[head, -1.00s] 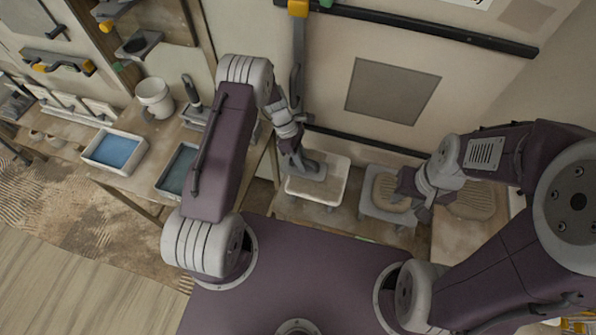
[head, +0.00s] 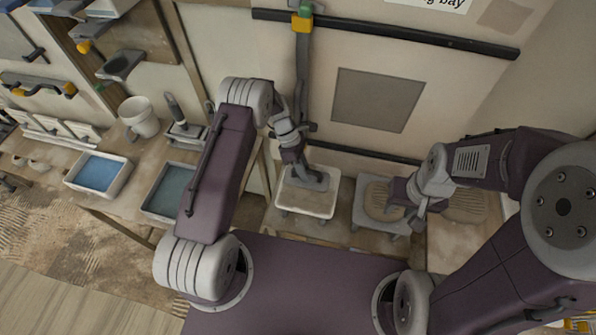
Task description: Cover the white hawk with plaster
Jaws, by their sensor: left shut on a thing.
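The white hawk (head: 306,201) is a pale square board below my left gripper, in the middle of the head view. My left gripper (head: 299,166) is shut on a dark grey tool (head: 313,179), which looks like a trowel. The tool is over the far part of the hawk; I cannot tell whether it touches. The hawk's near part is bare and pale.
On the bench at left stand a tray of blue liquid (head: 98,172), a darker tray (head: 165,190), a white bucket (head: 139,116) and an upright-handled tool (head: 181,124). A grey square (head: 377,98) is on the wall behind. A tan patterned surface (head: 464,207) lies right of my right gripper.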

